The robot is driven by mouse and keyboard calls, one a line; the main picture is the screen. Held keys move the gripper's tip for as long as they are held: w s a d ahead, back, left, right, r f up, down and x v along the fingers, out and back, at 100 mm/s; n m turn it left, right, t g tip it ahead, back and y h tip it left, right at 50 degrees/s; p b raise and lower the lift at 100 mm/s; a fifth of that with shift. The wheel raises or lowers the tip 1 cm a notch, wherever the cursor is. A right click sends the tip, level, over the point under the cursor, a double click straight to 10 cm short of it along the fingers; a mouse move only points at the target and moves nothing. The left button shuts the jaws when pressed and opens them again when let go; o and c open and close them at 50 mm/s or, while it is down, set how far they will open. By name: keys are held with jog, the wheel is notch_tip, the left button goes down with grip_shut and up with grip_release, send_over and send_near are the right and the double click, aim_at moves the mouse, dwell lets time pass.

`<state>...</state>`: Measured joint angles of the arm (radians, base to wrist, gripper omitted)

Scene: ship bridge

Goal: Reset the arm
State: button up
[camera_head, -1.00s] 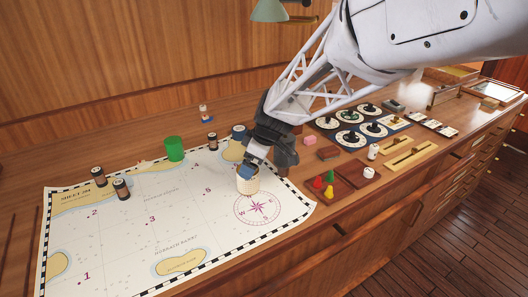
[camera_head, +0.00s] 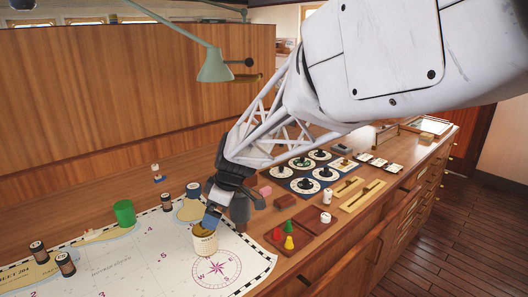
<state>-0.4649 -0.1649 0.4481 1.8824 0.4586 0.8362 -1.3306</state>
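A green cylinder (camera_head: 124,213) and several dark spools, one here (camera_head: 193,191), stand left of the gripper. A green lamp (camera_head: 214,66) hangs behind the arm.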

jog(key=s+d+r+m+t+h, duration=0.1)
jog(key=s+d+r+m, duration=0.15)
jog(key=d, duration=0.35)
jog(key=s+d+r+m, duration=0.2)
jog(key=s+d, duration=0.1)
jog(key=d, duration=0.3)
jog(key=s+d+m+t+h, duration=0.1)
jog(key=s+d+m+h, duration=0.2)
jog(key=s+d+m, duration=1)
jog(key=s+d, duration=0.8)
jog(key=d, duration=0.2)
jog(key=shift+s+d+h, duration=0.15)
jog(key=shift+s+h, duration=0.15)
